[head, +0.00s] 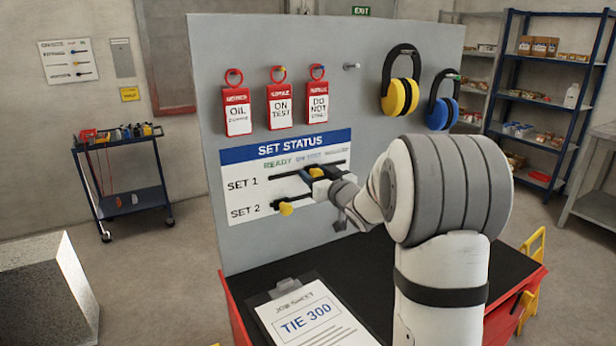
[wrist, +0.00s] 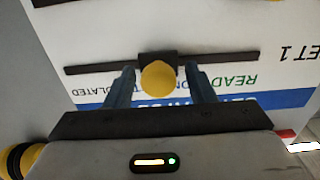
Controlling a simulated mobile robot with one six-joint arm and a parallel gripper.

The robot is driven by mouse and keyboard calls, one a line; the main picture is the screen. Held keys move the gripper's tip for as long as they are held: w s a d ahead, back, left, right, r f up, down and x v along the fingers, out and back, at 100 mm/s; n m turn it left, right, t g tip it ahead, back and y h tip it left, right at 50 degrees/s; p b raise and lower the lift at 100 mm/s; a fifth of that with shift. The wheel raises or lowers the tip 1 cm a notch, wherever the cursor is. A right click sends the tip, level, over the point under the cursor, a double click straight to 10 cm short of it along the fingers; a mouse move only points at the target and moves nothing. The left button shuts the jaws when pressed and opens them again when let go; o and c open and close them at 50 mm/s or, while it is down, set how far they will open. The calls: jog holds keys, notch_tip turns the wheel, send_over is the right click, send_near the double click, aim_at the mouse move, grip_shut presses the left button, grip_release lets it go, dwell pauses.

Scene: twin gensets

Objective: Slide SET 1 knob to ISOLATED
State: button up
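The SET STATUS board (head: 245,202) is on the grey upright panel, with READY, ON TEST and a partly hidden third label above the SET 1 row. The yellow SET 1 knob (head: 316,172) sits about mid-rail, near ON TEST; the wrist view shows this knob (wrist: 158,77) on its black slider block. The wrist picture is upside down, with ISOLATED (wrist: 87,91) at left and READY at right. My gripper (head: 310,179) is at the knob. In the wrist view my gripper (wrist: 160,84) has one finger on each side, with visible gaps.
The yellow SET 2 knob (head: 286,209) is on the rail just below, left of my gripper. Red tags (head: 281,106) and ear defenders (head: 400,95) hang above. A clipboard job sheet (head: 307,318) lies on the bench below.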

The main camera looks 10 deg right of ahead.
jog(key=shift+s, duration=0.1)
jog(key=b+v, duration=0.1)
jog(key=v, duration=0.6)
jog(key=shift+s, duration=0.35)
jog(key=shift+d, duration=0.1)
